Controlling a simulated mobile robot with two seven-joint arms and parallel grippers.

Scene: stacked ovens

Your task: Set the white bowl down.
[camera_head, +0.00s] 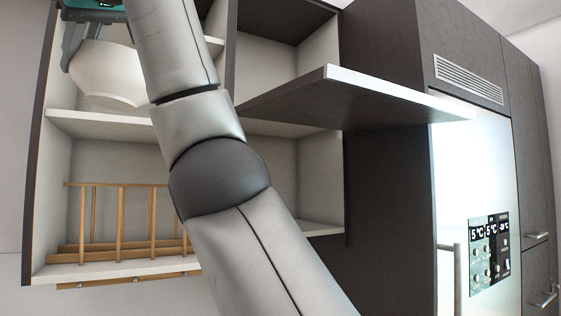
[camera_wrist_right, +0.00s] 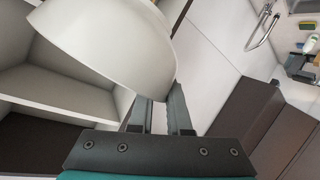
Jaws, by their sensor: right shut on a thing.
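The white bowl (camera_head: 103,72) is in the upper compartment of the open wall cabinet at the left, just above the middle shelf (camera_head: 90,124). It looks slightly tilted, and I cannot tell whether its base touches the shelf. My right gripper (camera_head: 73,42) is shut on the bowl's rim at the top left, partly cut off by the picture edge. In the right wrist view, the bowl (camera_wrist_right: 105,40) fills the upper left and its rim lies between the fingers (camera_wrist_right: 160,100). My right arm hides the bowl's right side. My left gripper is not in view.
A wooden rack (camera_head: 122,222) stands on the lower shelf. A dark horizontal panel (camera_head: 335,100) juts out right of my arm. A steel fridge (camera_head: 460,180) stands at the right. The wrist view shows a faucet (camera_wrist_right: 262,27) at the upper right.

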